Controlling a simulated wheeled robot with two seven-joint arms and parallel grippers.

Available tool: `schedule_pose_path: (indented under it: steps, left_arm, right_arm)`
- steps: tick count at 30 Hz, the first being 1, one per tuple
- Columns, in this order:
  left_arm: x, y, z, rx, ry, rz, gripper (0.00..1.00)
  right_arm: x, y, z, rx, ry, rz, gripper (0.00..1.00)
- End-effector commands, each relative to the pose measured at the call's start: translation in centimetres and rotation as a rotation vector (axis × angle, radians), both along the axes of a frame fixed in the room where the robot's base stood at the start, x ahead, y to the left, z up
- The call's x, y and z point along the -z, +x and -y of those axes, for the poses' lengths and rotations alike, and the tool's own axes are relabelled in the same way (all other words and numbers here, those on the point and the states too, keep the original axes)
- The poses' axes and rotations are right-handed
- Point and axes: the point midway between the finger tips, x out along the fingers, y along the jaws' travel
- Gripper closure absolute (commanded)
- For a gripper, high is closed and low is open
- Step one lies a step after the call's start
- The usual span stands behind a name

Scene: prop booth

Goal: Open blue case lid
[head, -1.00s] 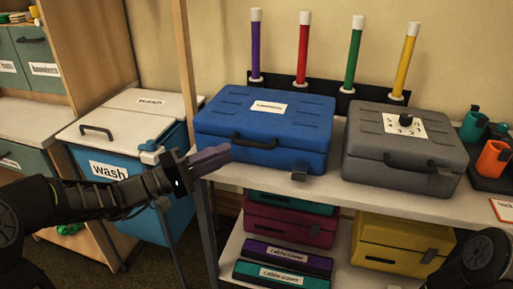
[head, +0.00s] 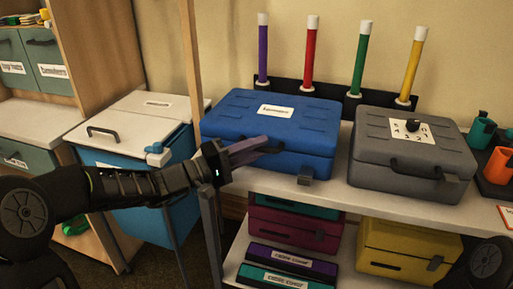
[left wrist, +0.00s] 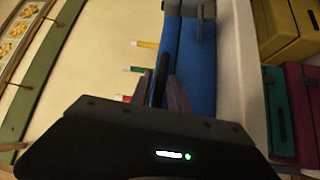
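The blue case (head: 285,112) stands on the shelf top with its lid shut and a white label on top. Its dark handle is on the front, partly hidden behind my left gripper (head: 258,150). In the left wrist view, the blue case (left wrist: 197,65) fills the upper middle. The black handle (left wrist: 161,75) lies between the fingers of my left gripper (left wrist: 162,88), which stand apart with a gap beside it. A grey latch (head: 306,176) sits at the case's front right. My right gripper is out of view; only part of that arm shows at bottom right.
A grey case (head: 405,160) with a dial stands right of the blue one. Colored tubes (head: 361,60) stand in a rack behind. A blue wash bin (head: 125,160) is at left, close to my left arm. A yellow case (head: 405,245) is on the shelf below.

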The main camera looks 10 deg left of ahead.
Motion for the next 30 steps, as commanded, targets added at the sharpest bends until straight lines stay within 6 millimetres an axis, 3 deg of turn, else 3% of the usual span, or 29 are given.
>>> schedule_pose_path:
  steps: [3, 11, 30]
  left_arm:
    - [0.0, -0.01, -0.02, 0.0, 0.0, 0.0, 0.8]
    - [0.01, -0.02, -0.04, 0.0, 0.0, 0.0, 1.0]
    - [0.05, -0.04, -0.05, 0.0, 0.0, -0.001, 1.0]
  right_arm:
    - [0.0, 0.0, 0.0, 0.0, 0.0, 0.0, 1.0]
    - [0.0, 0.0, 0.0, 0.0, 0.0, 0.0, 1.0]
    - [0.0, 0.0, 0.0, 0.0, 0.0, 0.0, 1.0]
